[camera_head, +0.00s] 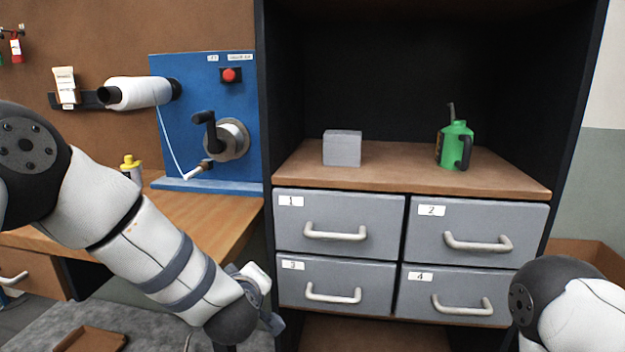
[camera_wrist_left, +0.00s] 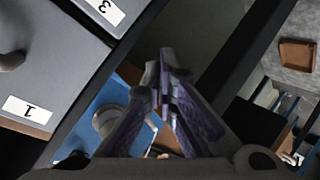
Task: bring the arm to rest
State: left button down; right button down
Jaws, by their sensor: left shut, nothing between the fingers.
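My left arm (camera_head: 150,250) comes in from the left of the head view and reaches down in front of the bench and the cabinet's left edge. Its gripper is mostly hidden behind the wrist there. In the left wrist view my left gripper (camera_wrist_left: 167,62) shows with its fingers together and nothing between them. It is apart from the drawers. Part of my right arm (camera_head: 580,315) shows at the lower right of the head view; its gripper is out of the picture.
The cabinet has grey drawers (camera_head: 340,215), all closed. A grey block (camera_head: 342,148) and a green oil can (camera_head: 456,146) stand on its shelf (camera_head: 400,170). A blue panel (camera_head: 190,75) with a crank (camera_head: 207,130) stands on the bench at left. A brown tray (camera_head: 92,340) lies lower left.

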pick_arm(q)
jog(key=s+a+f+m+g+h, duration=0.1)
jog(key=s+a+f+m+g, duration=0.15)
jog(key=s+f, duration=0.65)
jog(key=s+a+f+m+g, duration=0.2)
jog(key=s+f+m+g, duration=0.15)
jog(key=s+f, duration=0.65)
jog(key=s+a+f+m+g, duration=0.1)
jog(key=s+a+g, duration=0.1)
jog(key=s, duration=0.8)
jog(key=s+a+f+m+g, duration=0.1)
jog(key=s+f+g, duration=0.1)
jog(key=s, duration=0.8)
jog(key=s+a+f+m+g, duration=0.1)
jog(key=s+g, duration=0.3)
jog(key=s, duration=0.6)
jog(key=shift+a+f, duration=0.2)
jog(key=shift+a, duration=0.65)
